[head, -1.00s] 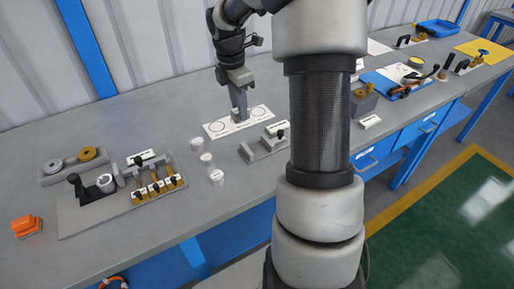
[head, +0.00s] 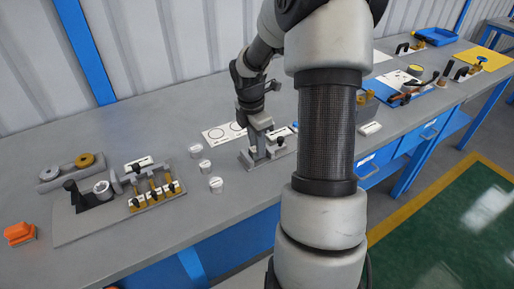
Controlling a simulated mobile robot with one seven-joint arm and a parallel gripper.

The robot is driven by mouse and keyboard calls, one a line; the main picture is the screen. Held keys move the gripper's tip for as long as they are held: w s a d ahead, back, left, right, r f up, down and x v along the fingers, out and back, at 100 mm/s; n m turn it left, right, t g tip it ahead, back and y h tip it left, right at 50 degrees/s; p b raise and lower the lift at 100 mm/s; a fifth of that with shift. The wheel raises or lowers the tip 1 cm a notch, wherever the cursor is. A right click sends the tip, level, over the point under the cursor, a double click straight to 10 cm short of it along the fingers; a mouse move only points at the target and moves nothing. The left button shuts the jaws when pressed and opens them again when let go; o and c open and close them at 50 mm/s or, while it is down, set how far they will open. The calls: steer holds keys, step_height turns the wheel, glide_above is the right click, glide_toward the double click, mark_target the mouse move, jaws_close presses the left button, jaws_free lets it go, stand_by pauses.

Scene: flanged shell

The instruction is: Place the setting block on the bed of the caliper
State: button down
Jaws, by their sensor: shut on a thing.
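The caliper (head: 277,153) is a low grey fixture with a black knob, standing on the bench near its front edge, left of my arm. My gripper (head: 259,152) points down over the left part of the caliper, with its fingertips close to the bed. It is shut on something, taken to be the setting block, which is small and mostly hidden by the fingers. I cannot tell whether the held piece touches the bed.
A white card with circles (head: 217,134) lies behind the caliper. Several small white cylinders (head: 204,165) stand to its left. A grey fixture plate with brass clamps (head: 100,215) and an orange block (head: 19,233) are further left.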

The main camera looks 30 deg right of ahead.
mark_target(254, 149)
steer(key=shift+f, duration=0.25)
steer(key=c, duration=1.5)
jaws_free()
steer(key=r, duration=0.4)
steer(key=a+r+p, duration=0.1)
steer(key=r, duration=0.3)
steer(key=r+p, duration=0.1)
steer(key=r, duration=0.3)
steer(key=shift+w+a+r, duration=0.1)
steer(key=shift+a, duration=0.05)
